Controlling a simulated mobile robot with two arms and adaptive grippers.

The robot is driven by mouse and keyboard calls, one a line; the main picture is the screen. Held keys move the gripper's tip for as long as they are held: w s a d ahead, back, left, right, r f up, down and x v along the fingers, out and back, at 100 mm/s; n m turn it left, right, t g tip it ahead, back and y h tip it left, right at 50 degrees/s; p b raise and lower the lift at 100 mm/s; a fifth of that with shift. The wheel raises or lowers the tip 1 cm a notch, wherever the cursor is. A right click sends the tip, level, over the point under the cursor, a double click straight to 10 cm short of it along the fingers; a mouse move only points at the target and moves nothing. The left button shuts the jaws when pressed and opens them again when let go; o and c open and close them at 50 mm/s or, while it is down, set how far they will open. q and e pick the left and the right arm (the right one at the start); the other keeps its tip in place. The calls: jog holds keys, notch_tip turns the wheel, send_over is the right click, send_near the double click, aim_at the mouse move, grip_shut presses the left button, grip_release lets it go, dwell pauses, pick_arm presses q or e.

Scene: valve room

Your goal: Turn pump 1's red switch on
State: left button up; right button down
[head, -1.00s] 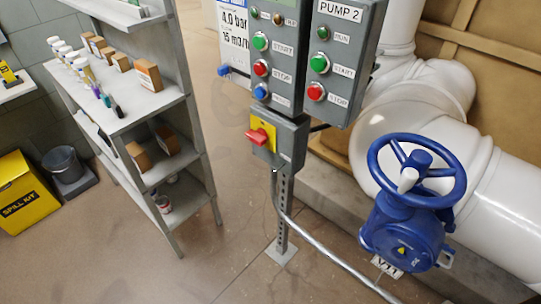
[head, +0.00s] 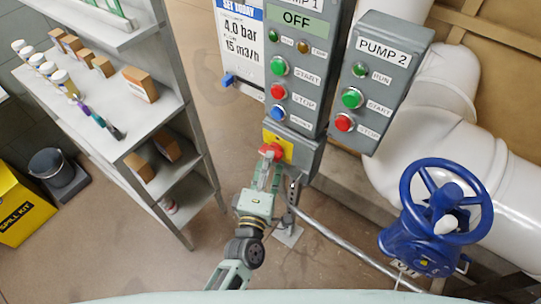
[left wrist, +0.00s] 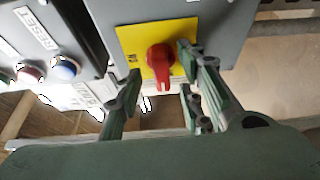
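Pump 1's red switch (head: 270,151) sits on a yellow plate (head: 285,149) on the small grey box under the pump 1 panel. In the left wrist view the red switch (left wrist: 161,60) has its handle pointing down in the picture. My left gripper (head: 267,166) is at the switch. In the left wrist view the left gripper (left wrist: 160,78) is open, with fingers on both sides of the red handle; I cannot tell whether they touch it. The pump 1 display (head: 296,19) reads OFF. My right gripper is not in view.
The pump 2 panel (head: 385,75) hangs to the right, above a blue valve wheel (head: 446,200) on white pipes. A grey shelf (head: 150,105) with bottles and boxes stands left. A conduit (head: 345,243) runs low to the right of the post.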

pick_arm(q)
jog(key=shift+x, duration=1.35)
jog(key=shift+a, duration=0.1)
grip_shut()
